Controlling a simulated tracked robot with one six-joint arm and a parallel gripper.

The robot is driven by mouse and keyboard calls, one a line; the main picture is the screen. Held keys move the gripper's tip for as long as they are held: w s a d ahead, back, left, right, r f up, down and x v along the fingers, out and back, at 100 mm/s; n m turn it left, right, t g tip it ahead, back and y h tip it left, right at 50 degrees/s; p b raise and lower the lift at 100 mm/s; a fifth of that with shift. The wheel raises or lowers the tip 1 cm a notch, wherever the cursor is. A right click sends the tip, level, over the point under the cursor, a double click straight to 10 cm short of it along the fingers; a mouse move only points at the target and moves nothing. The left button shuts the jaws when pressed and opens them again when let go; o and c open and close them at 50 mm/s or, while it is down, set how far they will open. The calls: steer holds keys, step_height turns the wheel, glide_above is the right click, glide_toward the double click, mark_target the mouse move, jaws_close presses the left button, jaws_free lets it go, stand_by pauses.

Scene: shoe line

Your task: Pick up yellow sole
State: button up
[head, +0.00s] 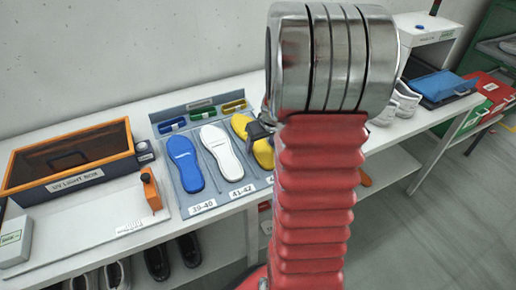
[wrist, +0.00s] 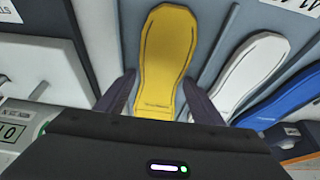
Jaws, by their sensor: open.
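The yellow sole (wrist: 163,58) lies flat in its slot on the grey sole tray (wrist: 208,40) in the wrist view. In the head view the yellow sole (head: 241,126) shows at the tray's right side, partly hidden by my arm and gripper. My gripper (wrist: 160,98) is open, with one dark finger on each side of the sole's near end. The fingers look apart from the sole, though the exact gap is hard to tell. In the head view my gripper (head: 262,133) is mostly hidden behind my arm.
A white sole (head: 220,152) and a blue sole (head: 185,163) lie left of the yellow one, with thin dividers between. A UV light box (head: 75,180) stands at the left of the white table. White shoes (head: 402,102) and a blue-lidded box (head: 440,87) stand at the right.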

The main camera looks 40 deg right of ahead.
mark_target(261, 147)
steer(key=shift+c, duration=0.2)
steer(key=c, duration=0.9)
steer(key=shift+c, duration=0.2)
step_height(261, 147, up, 10)
steer(key=shift+s, duration=0.1)
stand_by(0.8)
